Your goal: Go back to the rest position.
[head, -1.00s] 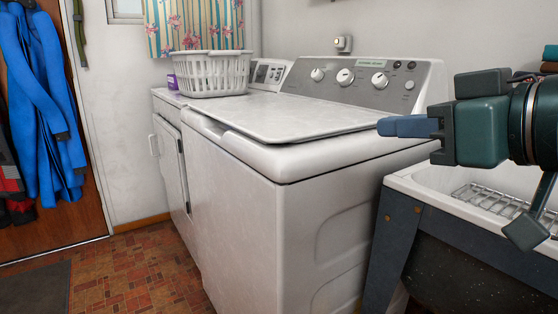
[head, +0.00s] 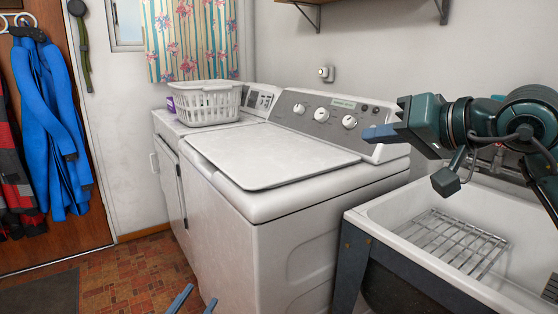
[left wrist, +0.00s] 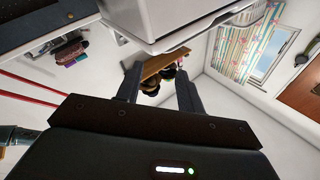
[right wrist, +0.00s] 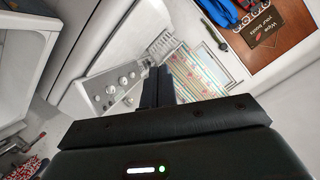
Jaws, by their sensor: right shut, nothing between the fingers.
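My right gripper (head: 380,133) is at the right in the head view, above the tub's back left corner and in front of the washer's control panel. Its blue fingers are together and empty; they also show side by side in the right wrist view (right wrist: 157,72). My left gripper (head: 194,298) shows only as two blue fingertips at the bottom edge of the head view, in front of the washer. In the left wrist view (left wrist: 158,72) its fingers stand apart with nothing held between them.
The white utility tub (head: 385,214) with a wire rack (head: 455,240) is at the lower right. The white washer (head: 275,205) fills the middle. A white laundry basket (head: 207,104) stands behind it. Blue clothing (head: 45,120) hangs on the door.

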